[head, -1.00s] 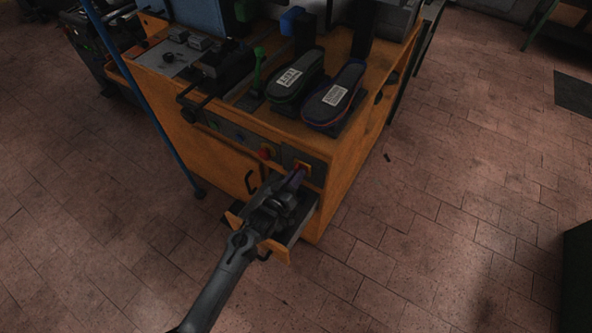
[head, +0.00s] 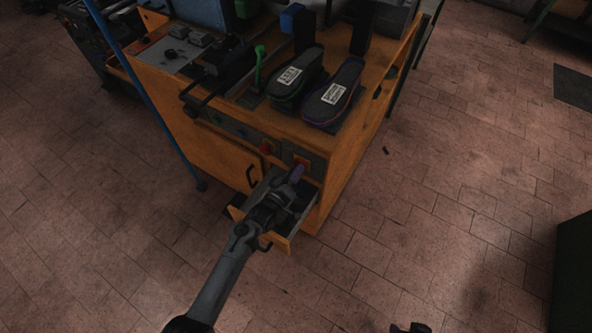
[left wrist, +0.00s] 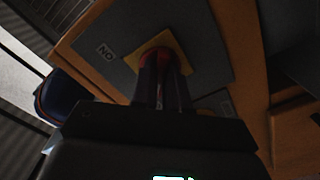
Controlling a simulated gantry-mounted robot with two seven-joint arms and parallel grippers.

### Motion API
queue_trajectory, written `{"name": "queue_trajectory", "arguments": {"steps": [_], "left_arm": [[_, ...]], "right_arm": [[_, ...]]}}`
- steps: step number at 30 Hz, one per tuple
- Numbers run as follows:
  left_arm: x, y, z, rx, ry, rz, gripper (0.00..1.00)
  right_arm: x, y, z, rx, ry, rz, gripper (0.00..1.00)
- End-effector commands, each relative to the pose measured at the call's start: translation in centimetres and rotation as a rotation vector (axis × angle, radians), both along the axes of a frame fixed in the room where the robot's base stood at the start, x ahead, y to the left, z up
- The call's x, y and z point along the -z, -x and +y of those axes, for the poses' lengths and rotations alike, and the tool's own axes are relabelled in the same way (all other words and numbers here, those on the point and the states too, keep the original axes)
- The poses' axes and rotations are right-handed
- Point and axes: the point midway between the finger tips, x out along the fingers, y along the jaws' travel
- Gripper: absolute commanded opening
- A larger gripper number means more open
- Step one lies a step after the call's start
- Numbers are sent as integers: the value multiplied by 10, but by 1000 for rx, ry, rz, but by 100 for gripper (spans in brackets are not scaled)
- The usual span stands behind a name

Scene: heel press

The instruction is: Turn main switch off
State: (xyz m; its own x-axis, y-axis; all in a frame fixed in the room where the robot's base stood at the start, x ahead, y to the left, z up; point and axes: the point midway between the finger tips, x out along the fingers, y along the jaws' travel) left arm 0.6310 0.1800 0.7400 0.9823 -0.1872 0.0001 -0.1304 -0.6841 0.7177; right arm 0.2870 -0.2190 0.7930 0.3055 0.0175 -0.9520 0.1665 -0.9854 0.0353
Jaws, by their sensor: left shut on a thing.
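The main switch (left wrist: 158,58) is a red knob on a yellow square plate, set in a grey panel. In the left wrist view the plate looks tilted and an "ON" label (left wrist: 105,50) is beside it. In the head view the switch plate (head: 302,161) is at the right end of the orange cabinet's front panel. My left gripper (head: 296,174) is at the switch, and its two fingers (left wrist: 164,82) are shut on the red knob, hiding much of it. A dark shape at the bottom edge of the head view looks like the tip of my right gripper (head: 410,328); its jaws are unclear.
An open drawer (head: 276,243) sticks out below the switch, under my left arm. Two shoe-shaped pads (head: 334,92) lie on the cabinet top.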

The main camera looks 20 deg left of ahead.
Motion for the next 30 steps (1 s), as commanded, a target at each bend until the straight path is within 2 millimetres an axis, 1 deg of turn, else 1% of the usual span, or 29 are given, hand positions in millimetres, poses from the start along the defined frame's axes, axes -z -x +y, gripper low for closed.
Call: {"name": "queue_trajectory", "arguments": {"steps": [6, 7, 9, 12, 20, 23, 26, 30], "left_arm": [[0, 0, 0, 0, 2, 0, 0], [0, 0, 0, 0, 2, 0, 15], [0, 0, 0, 0, 2, 0, 26], [0, 0, 0, 0, 1, 0, 39], [0, 0, 0, 0, 0, 0, 39], [0, 4, 1, 0, 0, 1, 39], [-1, 12, 3, 0, 0, 1, 39], [-1, 33, 7, -1, -1, 3, 39]], "right_arm": [[0, 0, 1, 4, -5, 0, 43], [0, 0, 1, 4, -5, 0, 43], [0, 0, 2, 4, -7, 0, 43], [0, 0, 2, 4, -7, 0, 43], [0, 0, 1, 4, -5, 0, 43], [-2, 0, 1, 3, -4, 0, 43], [-5, 0, 0, 1, -1, 0, 43], [-12, 0, -1, -2, 3, 0, 43]]}}
